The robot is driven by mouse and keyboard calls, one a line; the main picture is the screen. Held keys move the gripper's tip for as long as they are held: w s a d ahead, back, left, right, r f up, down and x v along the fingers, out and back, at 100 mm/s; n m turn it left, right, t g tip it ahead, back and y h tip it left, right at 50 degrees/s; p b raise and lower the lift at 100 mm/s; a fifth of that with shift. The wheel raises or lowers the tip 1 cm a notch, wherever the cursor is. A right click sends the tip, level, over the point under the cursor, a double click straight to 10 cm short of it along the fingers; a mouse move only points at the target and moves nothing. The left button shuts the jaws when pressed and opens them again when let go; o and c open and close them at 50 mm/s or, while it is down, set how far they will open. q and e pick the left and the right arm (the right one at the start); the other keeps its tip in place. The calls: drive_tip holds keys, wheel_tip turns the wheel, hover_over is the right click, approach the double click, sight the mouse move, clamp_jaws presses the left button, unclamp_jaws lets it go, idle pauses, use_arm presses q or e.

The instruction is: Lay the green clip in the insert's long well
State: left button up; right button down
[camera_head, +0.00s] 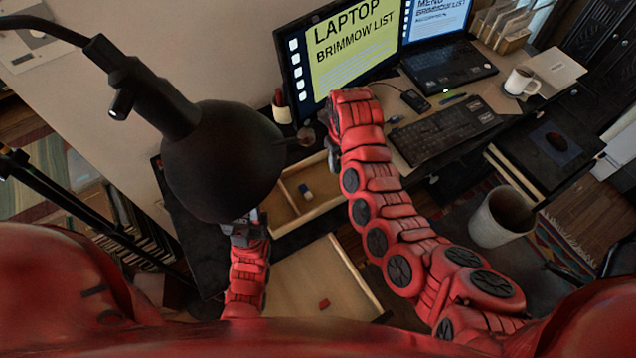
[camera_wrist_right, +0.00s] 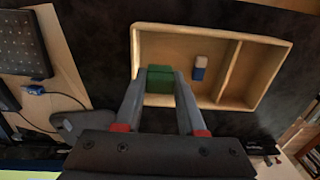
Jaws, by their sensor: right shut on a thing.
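The green clip (camera_wrist_right: 160,80) is a small green block between the two fingers of my right gripper (camera_wrist_right: 159,74) in the wrist view. The gripper is shut on it and holds it over the left end of the wooden insert (camera_wrist_right: 215,34). A divider (camera_wrist_right: 231,70) parts the insert into a larger well and a narrower one. In the head view the insert (camera_head: 308,216) lies beside my right arm, and the clip is hidden. My left gripper (camera_head: 243,222) is partly hidden under the black lamp head, so its fingers do not show clearly.
A blue-and-white eraser (camera_wrist_right: 200,68) lies in the larger well. The black lamp head (camera_head: 222,160) hangs left of the insert. A keyboard (camera_head: 443,130), laptop (camera_head: 447,65) and mug (camera_head: 520,83) stand to the right.

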drive_tip(key=shift+s+a+f, duration=0.1)
drive_tip(key=shift+s+f, duration=0.2)
drive_tip(key=shift+f, duration=0.1)
drive_tip(key=shift+w+f+p, duration=0.1)
drive_tip(key=shift+f+p, duration=0.2)
drive_tip(key=shift+f, duration=0.05)
wheel_tip(320, 180, down, 5)
drive_tip(key=shift+r+p, duration=0.1)
drive_tip(key=shift+p, duration=0.55)
drive_tip(key=shift+f, duration=0.75)
wheel_tip(320, 180, down, 3)
drive_tip(key=shift+r, duration=0.2)
drive_tip(key=shift+f, duration=0.2)
drive_tip(key=shift+b, duration=0.3)
drive_tip(key=shift+f, duration=0.25)
drive_tip(key=c, duration=0.5)
unclamp_jaws()
drive_tip(key=shift+r, duration=0.1)
